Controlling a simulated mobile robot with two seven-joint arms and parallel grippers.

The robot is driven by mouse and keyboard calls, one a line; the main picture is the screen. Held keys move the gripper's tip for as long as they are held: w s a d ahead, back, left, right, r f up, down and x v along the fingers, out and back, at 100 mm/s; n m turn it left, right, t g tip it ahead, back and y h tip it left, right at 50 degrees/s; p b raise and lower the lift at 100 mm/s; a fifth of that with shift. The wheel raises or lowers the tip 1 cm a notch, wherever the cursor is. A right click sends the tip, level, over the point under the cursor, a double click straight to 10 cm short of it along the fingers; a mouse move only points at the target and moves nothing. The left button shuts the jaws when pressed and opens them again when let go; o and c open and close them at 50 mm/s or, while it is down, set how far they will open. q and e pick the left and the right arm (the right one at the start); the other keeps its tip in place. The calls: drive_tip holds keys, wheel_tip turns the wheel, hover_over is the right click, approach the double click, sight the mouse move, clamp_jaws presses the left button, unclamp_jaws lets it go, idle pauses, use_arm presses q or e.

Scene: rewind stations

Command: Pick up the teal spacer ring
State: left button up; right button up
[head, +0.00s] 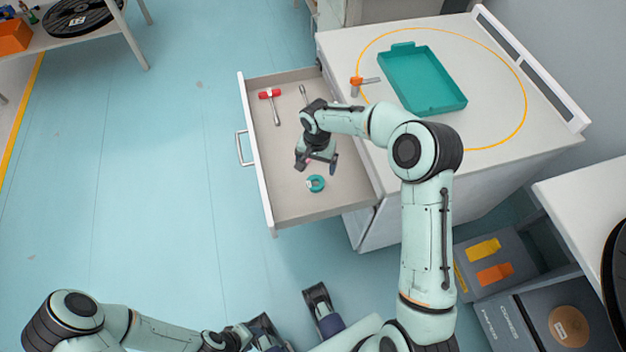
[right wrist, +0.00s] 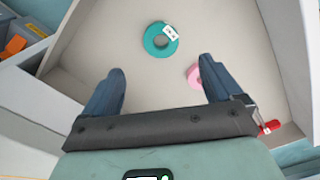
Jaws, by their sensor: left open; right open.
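The teal spacer ring (head: 321,183) lies flat in the open drawer, near its front end. It carries a white label. In the right wrist view the teal ring (right wrist: 149,43) is fully visible, beyond and between my fingertips, not touched. My right gripper (head: 317,165) is open and empty above the drawer, just behind the ring in the head view; its fingers also show in the right wrist view (right wrist: 162,79). My left gripper (head: 290,312) is open and empty, low at the bottom of the head view, outside the drawer.
A pink ring (right wrist: 193,75) lies near my right finger, partly hidden by it. The drawer (head: 285,205) also holds a red-headed tool (head: 270,94) and a metal tool (head: 303,94). A teal tray (head: 425,80) stands on the cabinet top. Drawer walls surround the ring.

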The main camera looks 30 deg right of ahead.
sight(315, 186)
drive_tip(key=f, duration=0.6)
drive_tip(key=f+b, duration=0.1)
drive_tip(key=f, duration=0.3)
drive_tip(key=shift+s+a, duration=0.1)
drive_tip(key=shift+a, duration=0.15)
drive_tip(key=c, duration=1.1)
